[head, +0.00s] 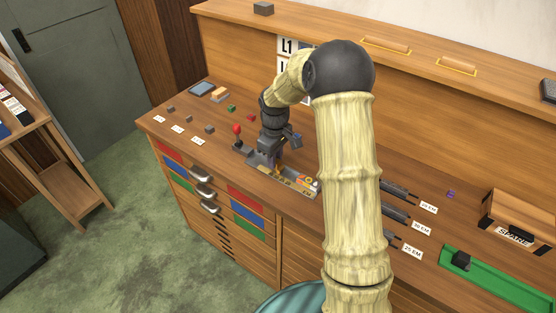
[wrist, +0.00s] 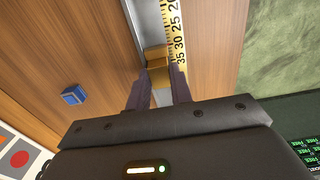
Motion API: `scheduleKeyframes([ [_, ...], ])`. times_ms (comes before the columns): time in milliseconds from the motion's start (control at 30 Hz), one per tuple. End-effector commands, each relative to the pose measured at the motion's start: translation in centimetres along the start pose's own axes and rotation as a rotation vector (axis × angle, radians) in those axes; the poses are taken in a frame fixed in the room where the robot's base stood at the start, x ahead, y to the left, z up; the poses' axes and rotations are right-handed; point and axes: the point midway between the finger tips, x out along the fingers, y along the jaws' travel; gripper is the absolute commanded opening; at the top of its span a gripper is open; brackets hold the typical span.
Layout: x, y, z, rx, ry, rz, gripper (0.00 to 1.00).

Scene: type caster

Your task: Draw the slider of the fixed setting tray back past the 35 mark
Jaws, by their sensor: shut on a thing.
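The setting tray (head: 302,190) is a narrow metal channel on the bench, partly hidden by my arm and gripper in the head view. In the wrist view its grey channel (wrist: 146,22) runs away from me, with a yellow scale (wrist: 174,30) along its right side reading 20, 25, 30 and 35. The slider, a brass-coloured block (wrist: 156,58), sits in the channel beside about the 30 to 35 marks. My gripper (wrist: 157,78) is shut on the slider, a dark finger on each side. In the head view my gripper (head: 271,158) is low over the tray's left end.
A red-knobbed lever (head: 237,131) stands just left of the tray. Small blocks and labels lie on the bench further left. Dark tools with labels (head: 428,207), a green tray (head: 500,284) and a wooden SPARE box (head: 518,220) are at the right. A blue block (wrist: 74,95) shows in the wrist view.

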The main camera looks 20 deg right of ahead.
Motion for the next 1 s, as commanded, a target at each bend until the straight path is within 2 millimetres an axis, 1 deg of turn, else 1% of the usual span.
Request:
scheduleKeyframes([
  [33,-0.3,0.1,-0.8,0.0,0.001,0.001,0.0],
  [200,-0.3,0.1,-3.3,-0.001,0.002,0.002,0.0],
  [367,-0.2,0.0,-5.2,0.0,0.001,0.002,0.0],
  [467,-0.1,0.0,-5.6,0.0,0.002,0.003,0.0],
  [733,-0.1,-0.1,-5.6,-0.002,0.002,0.003,0.0],
  [767,-0.1,-0.1,-5.6,-0.002,0.002,0.003,0.27],
  [833,-0.1,-0.1,-5.6,-0.002,0.002,0.003,0.41],
  [867,-0.1,-0.1,-5.6,-0.002,0.002,0.003,0.44],
  [1000,0.0,-0.1,-5.6,-0.002,0.001,0.002,0.44],
])
